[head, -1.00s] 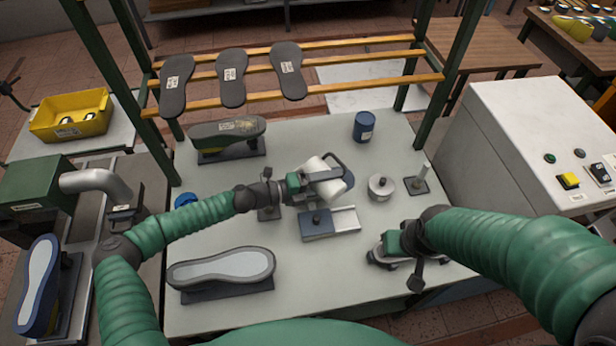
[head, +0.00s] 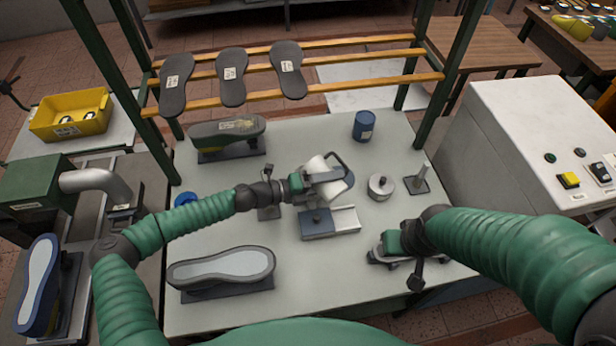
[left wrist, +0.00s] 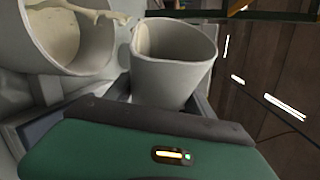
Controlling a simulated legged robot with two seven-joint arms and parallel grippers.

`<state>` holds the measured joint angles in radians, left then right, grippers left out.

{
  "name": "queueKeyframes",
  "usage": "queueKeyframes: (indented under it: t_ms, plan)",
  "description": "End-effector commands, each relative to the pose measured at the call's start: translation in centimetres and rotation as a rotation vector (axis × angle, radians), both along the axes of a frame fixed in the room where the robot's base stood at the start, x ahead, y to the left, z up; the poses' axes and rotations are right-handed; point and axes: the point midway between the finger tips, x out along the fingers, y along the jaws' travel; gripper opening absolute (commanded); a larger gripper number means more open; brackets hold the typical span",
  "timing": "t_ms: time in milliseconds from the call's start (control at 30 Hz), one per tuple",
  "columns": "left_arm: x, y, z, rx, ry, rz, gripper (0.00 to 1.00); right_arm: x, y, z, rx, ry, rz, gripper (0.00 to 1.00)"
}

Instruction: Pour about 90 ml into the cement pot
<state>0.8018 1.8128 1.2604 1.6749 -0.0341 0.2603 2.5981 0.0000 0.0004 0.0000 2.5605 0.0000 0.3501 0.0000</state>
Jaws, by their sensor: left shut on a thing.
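My left gripper (head: 308,186) is shut on a whitish jug (head: 316,170), held steeply tilted above the table's middle. In the left wrist view, the jug (left wrist: 172,62) has its open mouth showing and a cream streak on its inner wall. Beside it, a wide pale pot (left wrist: 72,62), apparently the cement pot, has cream-coloured material inside. A thin cream strand (left wrist: 100,13) runs between the jug's lip and the pot's mouth.
A blue-and-metal block (head: 317,224) stands just in front of the jug. A shoe form (head: 222,266) lies front left.

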Motion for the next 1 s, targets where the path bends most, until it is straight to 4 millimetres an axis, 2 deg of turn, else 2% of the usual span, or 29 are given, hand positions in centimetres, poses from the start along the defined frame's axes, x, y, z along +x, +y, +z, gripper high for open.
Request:
queueKeyframes:
  t_ms: [1000]
  plan:
    - [-0.05, -0.05, 0.37, 0.029, -0.032, 0.001, 0.11, 0.02, 0.00, 0.40, 0.000, -0.001, 0.000, 0.40]
